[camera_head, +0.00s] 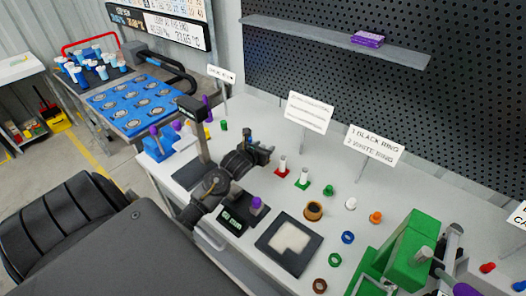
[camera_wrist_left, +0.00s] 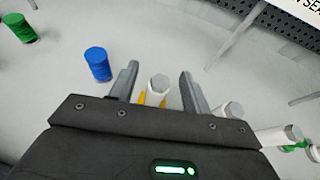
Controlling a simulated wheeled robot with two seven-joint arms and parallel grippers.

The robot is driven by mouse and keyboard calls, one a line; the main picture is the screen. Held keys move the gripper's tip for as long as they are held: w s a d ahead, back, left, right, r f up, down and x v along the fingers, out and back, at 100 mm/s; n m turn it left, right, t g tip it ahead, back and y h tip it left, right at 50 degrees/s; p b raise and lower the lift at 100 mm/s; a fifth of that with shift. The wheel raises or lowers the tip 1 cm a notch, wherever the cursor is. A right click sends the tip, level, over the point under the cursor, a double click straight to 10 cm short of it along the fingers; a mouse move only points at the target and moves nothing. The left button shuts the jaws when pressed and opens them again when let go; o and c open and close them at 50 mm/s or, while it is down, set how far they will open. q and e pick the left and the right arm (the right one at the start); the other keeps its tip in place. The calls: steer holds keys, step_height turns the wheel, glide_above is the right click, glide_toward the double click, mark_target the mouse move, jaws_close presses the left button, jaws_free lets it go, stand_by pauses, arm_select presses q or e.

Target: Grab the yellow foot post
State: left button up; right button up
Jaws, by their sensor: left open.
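The yellow foot post (camera_wrist_left: 158,84) is white with a yellow foot in the left wrist view. It stands upright between the two fingers of my left gripper (camera_wrist_left: 158,88). The fingers are open, with a gap on both sides of the post, and the gripper body hides part of its foot. In the head view my left gripper (camera_head: 262,152) is low over the table, and I cannot make out the yellow foot there. My right gripper is not in view.
A post with a red foot (camera_head: 281,167) and one with a green foot (camera_head: 303,179) stand right of the gripper. A blue cylinder (camera_wrist_left: 97,64) and a green one (camera_wrist_left: 20,28) stand left in the wrist view. A sign (camera_head: 310,111) stands behind.

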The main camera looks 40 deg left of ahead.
arm_select(q)
jaws_close()
steer(key=shift+r, duration=0.1)
steer(key=shift+r+b, duration=0.45)
steer(key=shift+r, duration=0.15)
steer(key=shift+r+b, duration=0.45)
steer(key=shift+r, duration=0.3)
steer(key=s+d+r+b, duration=0.3)
steer(key=s+d+r, duration=0.6)
steer(key=d+r, duration=0.1)
steer(key=shift+s+d, duration=0.15)
steer(key=shift+s, duration=0.15)
